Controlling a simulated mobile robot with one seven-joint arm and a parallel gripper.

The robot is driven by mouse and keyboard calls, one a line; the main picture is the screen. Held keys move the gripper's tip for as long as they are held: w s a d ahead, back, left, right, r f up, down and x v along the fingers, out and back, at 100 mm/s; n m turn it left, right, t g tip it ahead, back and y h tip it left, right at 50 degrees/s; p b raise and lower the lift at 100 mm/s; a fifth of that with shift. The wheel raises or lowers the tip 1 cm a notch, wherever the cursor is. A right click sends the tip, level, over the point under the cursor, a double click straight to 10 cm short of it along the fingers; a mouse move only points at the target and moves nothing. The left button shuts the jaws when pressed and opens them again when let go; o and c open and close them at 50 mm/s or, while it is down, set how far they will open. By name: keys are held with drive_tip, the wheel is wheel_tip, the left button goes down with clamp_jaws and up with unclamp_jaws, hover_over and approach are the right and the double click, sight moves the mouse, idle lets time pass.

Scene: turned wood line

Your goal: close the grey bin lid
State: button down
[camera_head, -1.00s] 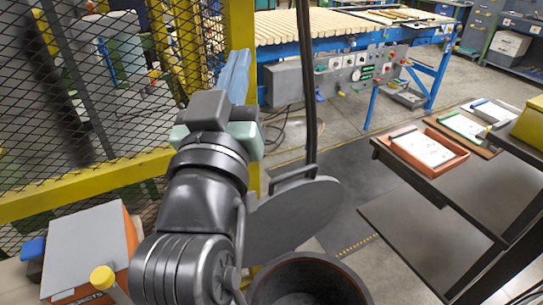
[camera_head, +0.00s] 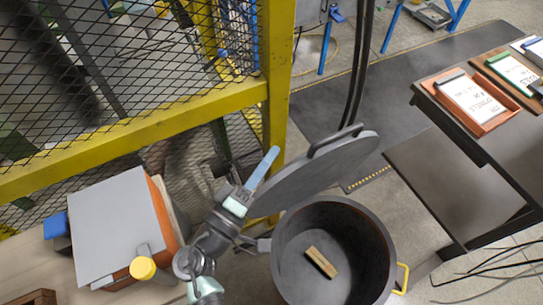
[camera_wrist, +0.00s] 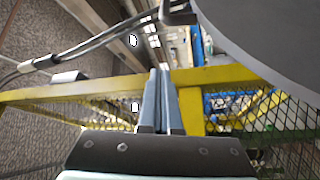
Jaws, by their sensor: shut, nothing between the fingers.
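The grey bin (camera_head: 376,240) stands at the lower middle of the head view, its round mouth open. Its round grey lid (camera_head: 318,178) is raised and tilted above the far left of the rim, with a dark handle (camera_head: 337,141) on its outer face. A small wooden block (camera_head: 321,262) lies inside the bin. My gripper (camera_head: 272,153) is shut and empty, just left of the lid near its upper left edge. Whether it touches the lid I cannot tell. In the wrist view the closed fingers (camera_wrist: 163,75) point away, and the lid (camera_wrist: 280,40) fills the upper right.
A yellow-framed mesh fence (camera_head: 150,128) stands behind and left of my arm, its post close to the lid. An orange box with a grey top (camera_head: 118,225) is at left. A dark table with clipboards (camera_head: 475,104) is at right. A yellow handle (camera_head: 402,279) sticks out at the bin's right.

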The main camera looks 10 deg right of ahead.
sight(298, 166)
drive_tip(key=w+d+p, duration=0.1)
drive_tip(key=d, duration=0.1)
drive_tip(key=w+d+p, duration=0.1)
drive_tip(key=d, duration=0.1)
drive_tip(key=w+d+p, duration=0.1)
drive_tip(key=d, duration=0.1)
drive_tip(key=shift+w+r, duration=0.15)
drive_tip(key=shift+r, duration=0.1)
drive_tip(key=shift+s+d+f+p, duration=0.2)
drive_tip(key=shift+s+d+p, duration=0.1)
drive_tip(key=shift+s, duration=0.2)
drive_tip(key=shift+f, duration=0.1)
drive_tip(key=shift+s+f, duration=0.1)
